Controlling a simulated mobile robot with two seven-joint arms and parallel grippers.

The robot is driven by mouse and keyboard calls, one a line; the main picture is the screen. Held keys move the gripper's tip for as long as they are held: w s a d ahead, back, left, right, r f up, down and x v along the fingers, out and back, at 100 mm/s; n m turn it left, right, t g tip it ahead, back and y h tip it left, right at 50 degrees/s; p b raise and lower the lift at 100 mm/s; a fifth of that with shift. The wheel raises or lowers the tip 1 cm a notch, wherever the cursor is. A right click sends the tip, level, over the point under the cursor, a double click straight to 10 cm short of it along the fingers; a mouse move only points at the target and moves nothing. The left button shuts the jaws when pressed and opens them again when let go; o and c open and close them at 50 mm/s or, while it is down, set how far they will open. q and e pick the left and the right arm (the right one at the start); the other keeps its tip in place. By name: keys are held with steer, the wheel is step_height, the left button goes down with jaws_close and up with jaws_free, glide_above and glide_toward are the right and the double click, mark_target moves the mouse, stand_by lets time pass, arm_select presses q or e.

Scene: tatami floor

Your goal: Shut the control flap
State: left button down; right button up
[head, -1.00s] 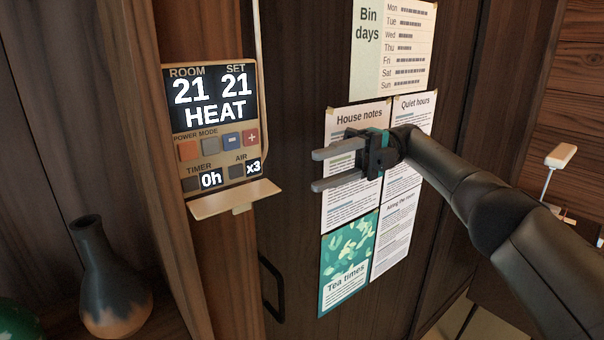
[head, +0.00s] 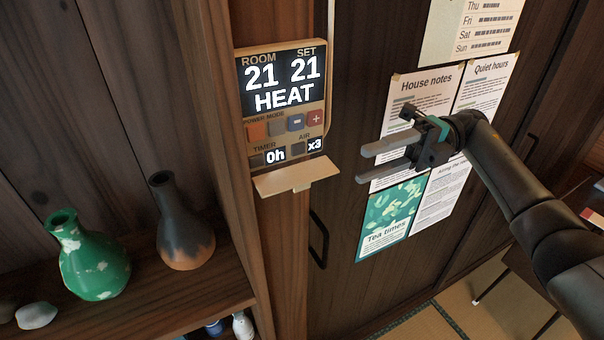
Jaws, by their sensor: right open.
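The control panel (head: 284,104) is fixed to the wooden post, its screen lit with 21, 21 and HEAT. Its buttons show below the screen. The control flap (head: 297,177) is a beige plate at the panel's lower edge. It is swung down and sticks outward, with a small tab on its front edge. My right gripper (head: 360,165) is open and empty, to the right of the flap and apart from it, with its fingers pointing left in front of the posted notes. My left gripper is not in view.
A dark cabinet door with a black handle (head: 318,239) is right of the post. Paper notes (head: 420,95) hang behind my right gripper. A green vase (head: 92,258) and a dark vase (head: 184,222) stand on the shelf at left. Tatami floor shows lower right.

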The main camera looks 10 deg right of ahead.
mark_target(310, 182)
steer(key=p+x, duration=0.4)
steer(key=x, duration=0.7)
steer(key=shift+a, duration=0.15)
steer(key=shift+s+a, duration=0.2)
steer(key=shift+a, duration=0.2)
jaws_close()
